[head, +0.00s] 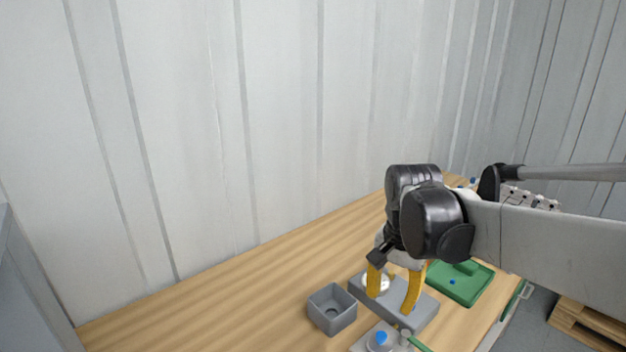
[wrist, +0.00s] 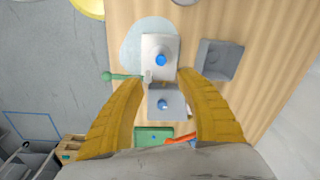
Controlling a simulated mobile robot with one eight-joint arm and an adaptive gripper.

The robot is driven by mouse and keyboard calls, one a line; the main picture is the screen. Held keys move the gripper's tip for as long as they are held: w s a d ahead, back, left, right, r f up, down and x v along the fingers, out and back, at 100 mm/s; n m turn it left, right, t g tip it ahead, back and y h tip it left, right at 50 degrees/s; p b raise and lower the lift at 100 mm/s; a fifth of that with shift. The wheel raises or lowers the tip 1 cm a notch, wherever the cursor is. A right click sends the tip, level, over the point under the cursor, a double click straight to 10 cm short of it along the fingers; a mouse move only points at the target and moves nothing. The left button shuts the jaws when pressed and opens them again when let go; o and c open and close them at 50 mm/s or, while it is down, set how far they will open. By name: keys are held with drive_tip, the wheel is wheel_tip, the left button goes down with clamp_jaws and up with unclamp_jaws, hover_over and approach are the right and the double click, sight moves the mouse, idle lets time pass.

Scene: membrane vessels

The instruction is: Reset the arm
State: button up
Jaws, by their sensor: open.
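My gripper (head: 391,287) has two yellow fingers that stand apart above a grey block (head: 421,312) on the wooden table. Nothing shows between the fingers. My arm reaches in from the right in the head view. Whether the fingertips touch anything cannot be told.
A grey open box (head: 332,309) stands left of the block. A fixture with a blue knob (head: 381,338) and a green handle (wrist: 121,76) sits nearer the front. A green tray (head: 462,284) lies to the right. The left tabletop is clear, and a corrugated wall stands behind.

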drive_tip(key=s+n+t, duration=0.6)
drive_tip(key=s+n, duration=0.1)
drive_tip(key=s, duration=0.4)
drive_tip(key=shift+s+n+t, duration=0.3)
drive_tip(key=shift+s+n, duration=0.05)
drive_tip(key=shift+n, duration=0.05)
drive_tip(key=shift+r, duration=0.1)
